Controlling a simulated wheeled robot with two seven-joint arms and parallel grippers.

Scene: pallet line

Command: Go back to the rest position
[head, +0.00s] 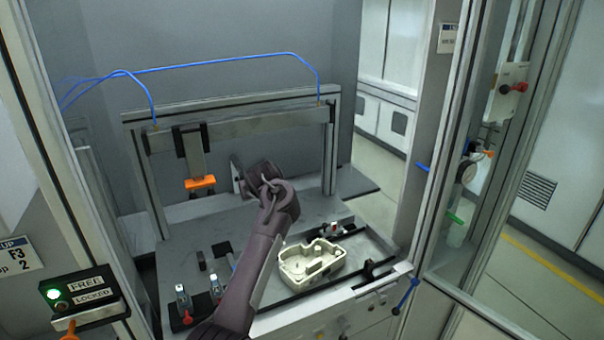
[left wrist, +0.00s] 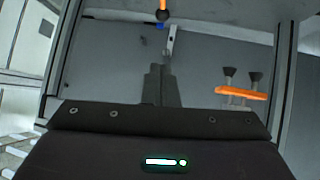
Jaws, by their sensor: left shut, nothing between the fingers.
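My left arm reaches in from the bottom of the head view, over the work table (head: 235,215) and into the frame of the station. Its wrist end, with the left gripper (head: 238,178), is under the crossbar; its fingers are hard to make out there. In the left wrist view the dark fingers of the left gripper (left wrist: 160,72) are together, with nothing between them. They point toward a plain grey panel and touch nothing that I can see. My right gripper is in neither view.
An orange-tipped clamp (head: 200,183) hangs from the crossbar (head: 240,122), left of my wrist. A cream casting (head: 313,262) lies on the table, right of my forearm. Small clamps (head: 183,298) stand at front left. A panel with a lit green lamp (head: 53,294) is at lower left.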

